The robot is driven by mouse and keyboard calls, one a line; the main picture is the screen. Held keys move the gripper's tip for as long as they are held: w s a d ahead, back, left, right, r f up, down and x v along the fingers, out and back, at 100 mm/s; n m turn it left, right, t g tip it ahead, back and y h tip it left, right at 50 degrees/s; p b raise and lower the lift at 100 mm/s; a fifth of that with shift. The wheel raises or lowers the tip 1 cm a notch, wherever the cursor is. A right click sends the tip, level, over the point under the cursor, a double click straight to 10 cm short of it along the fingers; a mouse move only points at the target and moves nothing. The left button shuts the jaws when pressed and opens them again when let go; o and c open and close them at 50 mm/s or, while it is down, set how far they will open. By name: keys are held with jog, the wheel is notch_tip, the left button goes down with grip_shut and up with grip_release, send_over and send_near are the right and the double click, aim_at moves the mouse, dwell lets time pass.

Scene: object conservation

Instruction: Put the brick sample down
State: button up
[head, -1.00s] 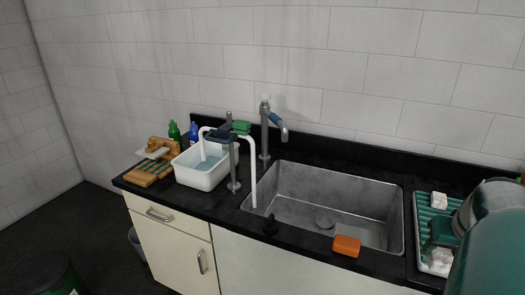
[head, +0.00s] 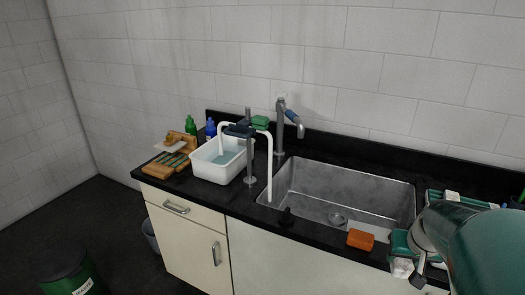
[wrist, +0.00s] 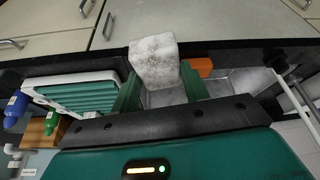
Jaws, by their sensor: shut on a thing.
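The brick sample is a rough whitish-grey block (wrist: 154,66), held between the two green fingers of my gripper (wrist: 160,82) in the wrist view. In the head view, my gripper (head: 401,250) is at the lower right, near the counter's front edge, right of the sink's front corner. The brick sample (head: 401,269) shows below its fingers. I cannot tell whether the block touches the counter. A white tray with green ribs (wrist: 75,95) is left of the gripper in the wrist view; in the head view my arm mostly covers it.
The sink (head: 340,190) lies left of my gripper. An orange block (head: 360,239) sits on its front rim. Further left are a white tub of water (head: 215,168), taps (head: 282,125), wooden boards (head: 165,165) and bottles. The black counter (head: 230,205) is narrow in front.

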jog(key=w+a+f+n, duration=0.2)
jog(key=w+a+f, duration=0.6)
jog(key=a+f, duration=0.2)
jog(key=w+a+f+n+y, duration=0.1)
jog(key=w+a+f+n, duration=0.1)
jog(key=w+a+f, duration=0.7)
notch_tip(320, 180, down, 6)
jog(key=shift+w+a+r+y, duration=0.25)
jog(key=shift+a+y, duration=0.05)
jog(key=shift+a, duration=0.9)
jog(key=shift+w+a, duration=0.1)
jog(key=shift+w, duration=0.05)
